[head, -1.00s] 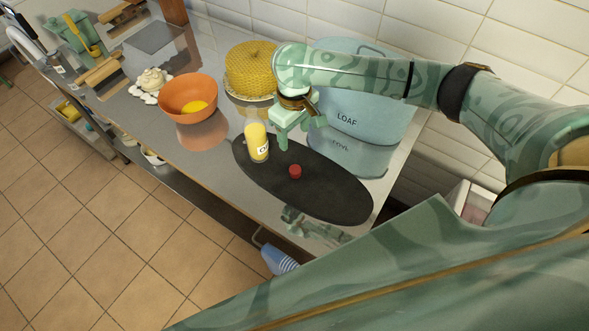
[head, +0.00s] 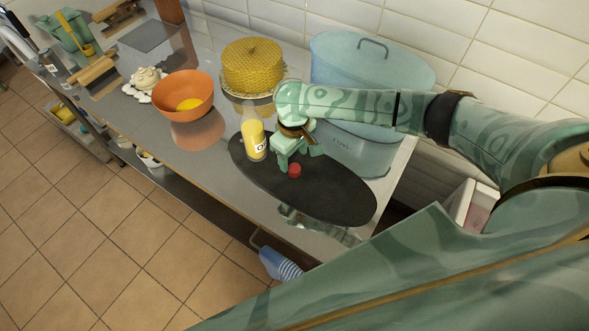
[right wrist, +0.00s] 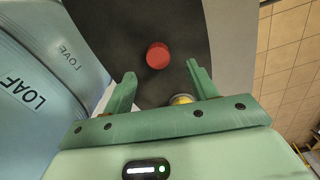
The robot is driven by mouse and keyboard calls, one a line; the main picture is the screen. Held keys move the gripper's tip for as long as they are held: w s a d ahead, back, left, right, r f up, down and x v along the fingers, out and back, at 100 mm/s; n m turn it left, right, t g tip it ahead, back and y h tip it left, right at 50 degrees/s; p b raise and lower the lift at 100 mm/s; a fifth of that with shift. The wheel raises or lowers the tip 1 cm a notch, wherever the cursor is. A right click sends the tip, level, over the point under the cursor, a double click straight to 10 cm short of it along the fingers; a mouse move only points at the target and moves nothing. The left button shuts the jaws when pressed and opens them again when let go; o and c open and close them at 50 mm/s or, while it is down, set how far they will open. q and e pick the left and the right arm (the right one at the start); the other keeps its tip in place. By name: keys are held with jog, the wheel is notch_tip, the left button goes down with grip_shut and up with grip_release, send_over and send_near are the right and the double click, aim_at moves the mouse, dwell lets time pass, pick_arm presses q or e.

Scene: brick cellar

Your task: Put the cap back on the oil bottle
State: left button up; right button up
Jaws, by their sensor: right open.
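The red cap (head: 295,170) lies on the dark oval mat (head: 338,196). The yellow oil bottle (head: 254,140) stands upright near the mat's left end, with no red cap on it. My right gripper (head: 288,163) is low over the mat, just behind the cap and to the right of the bottle. In the right wrist view the cap (right wrist: 158,56) shows ahead of the open, empty fingers (right wrist: 161,75), about in line with the gap between them. Part of the bottle (right wrist: 182,99) shows by the finger on the right. My left gripper is out of view.
A blue loaf bin (head: 362,85) stands behind my right arm. A yellow cake (head: 252,66) and an orange bowl (head: 184,95) stand behind and left of the bottle. The steel table's front edge is close to the mat. The mat's right part is clear.

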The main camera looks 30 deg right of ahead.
aim_at(295, 168)
notch_tip(295, 168, down, 5)
jog(key=shift+d+f+b, duration=0.15)
jog(key=shift+b, duration=1.05)
jog(key=c, duration=1.1)
